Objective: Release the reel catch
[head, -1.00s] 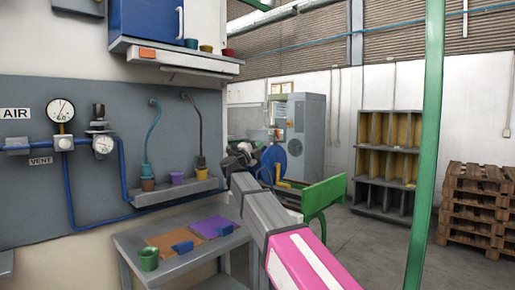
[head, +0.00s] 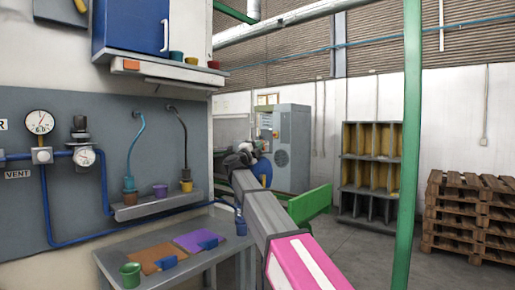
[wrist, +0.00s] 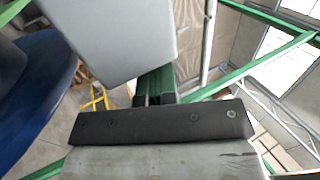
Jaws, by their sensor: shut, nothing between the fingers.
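A blue reel (head: 264,172) shows in the head view, partly hidden behind my arm and gripper. In the wrist view a large dark blue rounded body (wrist: 40,100), likely the reel, fills the left edge. My gripper (wrist: 155,98) is shut and empty in the wrist view, its dark fingertips just below and right of a large pale grey block (wrist: 125,40). I cannot tell whether they touch it. In the head view my gripper is a small dark shape beside the reel. I cannot make out the reel catch clearly in either current view.
A green rail (head: 311,204) stands right of my arm, and a green post (head: 412,140) rises nearer.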

